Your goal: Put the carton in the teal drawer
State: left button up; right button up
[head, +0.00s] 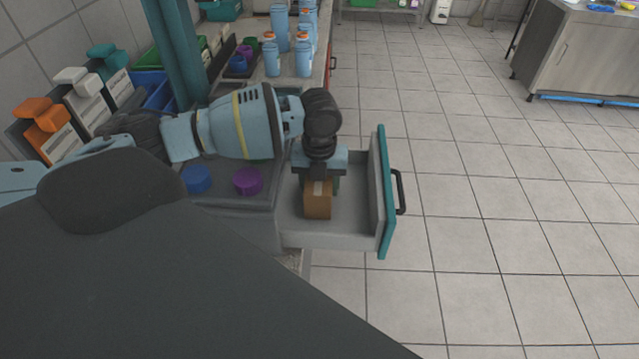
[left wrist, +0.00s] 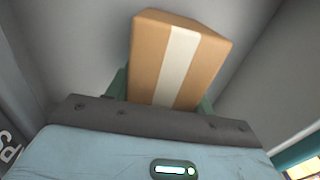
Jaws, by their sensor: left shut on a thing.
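The teal drawer (head: 384,190) is pulled open, with grey inner walls, a teal front and a dark handle. The carton (head: 318,205) is a small brown box with a pale tape strip, inside the outline of the open drawer near its inner left side. My left gripper (head: 319,184) points down into the drawer and is shut on the carton. In the left wrist view the carton (left wrist: 178,60) sits between the fingers, with grey drawer surfaces around it. I cannot tell whether the carton touches the drawer floor. My right gripper is not in view.
A blue cap (head: 197,179) and a purple cap (head: 248,180) sit on the grey top left of the drawer. Several blue bottles (head: 272,58) stand on the counter behind. Orange and white dispensers (head: 42,115) line the left wall. The tiled floor (head: 480,180) on the right is clear.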

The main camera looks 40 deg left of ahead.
pick_arm(q)
jog(key=shift+f, duration=0.1)
jog(key=o, duration=1.1)
jog(key=shift+c, duration=0.2)
notch_tip(320, 180, up, 12)
jog(key=shift+r+p, duration=0.1)
jog(key=shift+p, duration=0.2)
